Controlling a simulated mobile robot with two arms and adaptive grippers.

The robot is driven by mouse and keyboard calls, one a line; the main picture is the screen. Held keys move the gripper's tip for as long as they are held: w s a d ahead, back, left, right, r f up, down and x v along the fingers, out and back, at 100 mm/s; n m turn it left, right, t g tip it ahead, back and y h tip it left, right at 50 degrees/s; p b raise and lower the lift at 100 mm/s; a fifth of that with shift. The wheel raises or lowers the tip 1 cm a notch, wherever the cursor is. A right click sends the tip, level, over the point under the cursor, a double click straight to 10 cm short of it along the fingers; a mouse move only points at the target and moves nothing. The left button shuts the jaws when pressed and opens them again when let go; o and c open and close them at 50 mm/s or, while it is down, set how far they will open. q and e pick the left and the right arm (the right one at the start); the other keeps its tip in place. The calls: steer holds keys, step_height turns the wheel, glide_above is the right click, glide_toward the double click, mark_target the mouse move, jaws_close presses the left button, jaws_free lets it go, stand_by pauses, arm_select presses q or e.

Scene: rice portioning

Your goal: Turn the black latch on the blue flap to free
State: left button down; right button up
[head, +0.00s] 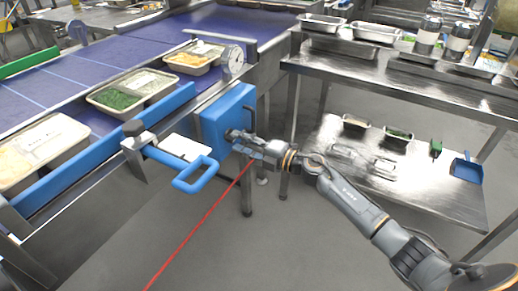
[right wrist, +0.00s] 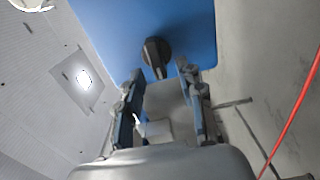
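The blue flap (head: 220,112) is an upright panel at the near end of the conveyor. In the right wrist view the flap (right wrist: 115,25) fills the top middle. The black latch (right wrist: 155,54) is a dark knob with a short lever on its face. My right gripper (head: 238,140) is at the flap's lower right and hides the latch in the head view. In the right wrist view my right gripper (right wrist: 160,70) is open, its fingers apart on either side of the latch's lower end. I cannot tell whether they touch it. My left gripper is not in view.
A blue-handled tool (head: 196,178) sticks out left of the flap. Food trays (head: 133,90) stand on the blue conveyor (head: 75,75). A steel table (head: 420,85) with a lower shelf stands at right. A thin red line (head: 200,222) runs down from near my right gripper.

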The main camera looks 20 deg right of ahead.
steer(key=v, duration=1)
